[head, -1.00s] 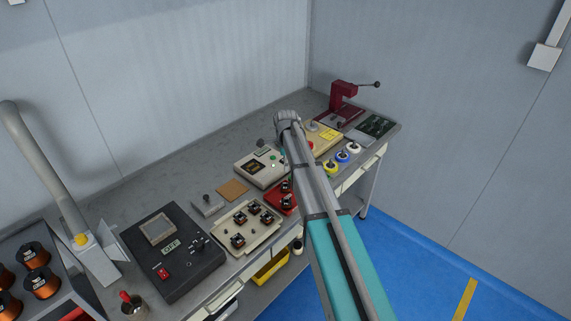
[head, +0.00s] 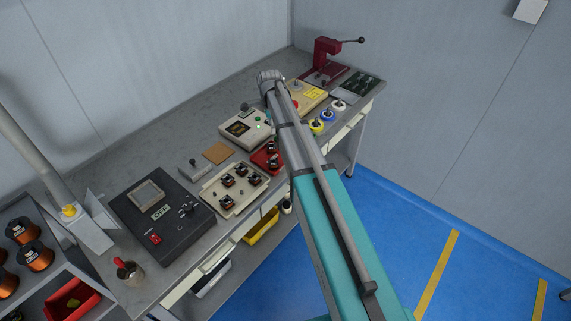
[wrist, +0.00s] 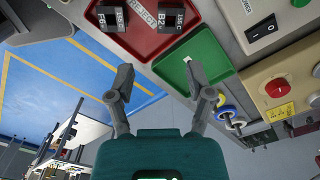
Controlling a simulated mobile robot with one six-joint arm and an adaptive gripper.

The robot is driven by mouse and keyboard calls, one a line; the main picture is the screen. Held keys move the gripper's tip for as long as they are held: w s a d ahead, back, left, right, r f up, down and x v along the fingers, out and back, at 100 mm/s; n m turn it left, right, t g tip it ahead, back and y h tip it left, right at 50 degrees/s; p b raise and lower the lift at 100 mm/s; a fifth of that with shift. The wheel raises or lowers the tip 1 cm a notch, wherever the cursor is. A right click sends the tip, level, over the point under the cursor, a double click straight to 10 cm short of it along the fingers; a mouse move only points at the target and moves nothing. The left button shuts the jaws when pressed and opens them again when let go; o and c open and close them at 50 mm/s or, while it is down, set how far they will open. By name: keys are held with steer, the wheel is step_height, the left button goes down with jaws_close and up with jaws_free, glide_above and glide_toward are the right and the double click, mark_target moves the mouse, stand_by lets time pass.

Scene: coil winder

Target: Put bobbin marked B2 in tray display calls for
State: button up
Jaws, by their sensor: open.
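In the wrist view, the bobbin marked B2 (wrist: 175,20) lies in the red tray (wrist: 140,42), which is labelled REJECT. Another bobbin (wrist: 110,18), its mark starting with F, lies beside it. A green tray (wrist: 190,62) adjoins the red one and looks empty where visible. My gripper (wrist: 157,82) is open and empty, below these trays in the picture. In the head view, the red tray (head: 260,163) is partly behind my arm; my gripper's fingers are hidden. A pale unit with a dark display (head: 239,128) stands behind it; its text is unreadable.
A beige tray (head: 213,201) with several copper bobbins stands left of the red tray. A dark control box (head: 178,222) is farther left. Yellow, blue and white spools (head: 328,115) and a maroon press (head: 325,55) are at right. Open blue floor (head: 390,225) lies before the bench.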

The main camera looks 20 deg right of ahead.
steer(key=s+n, duration=1.8)
steer(key=s, duration=0.9)
steer(key=shift+s+a+n, duration=0.15)
steer(key=shift+s+n, duration=0.15)
steer(key=shift+n, duration=0.1)
steer(key=shift+c, duration=0.7)
steer(key=shift+s, duration=0.15)
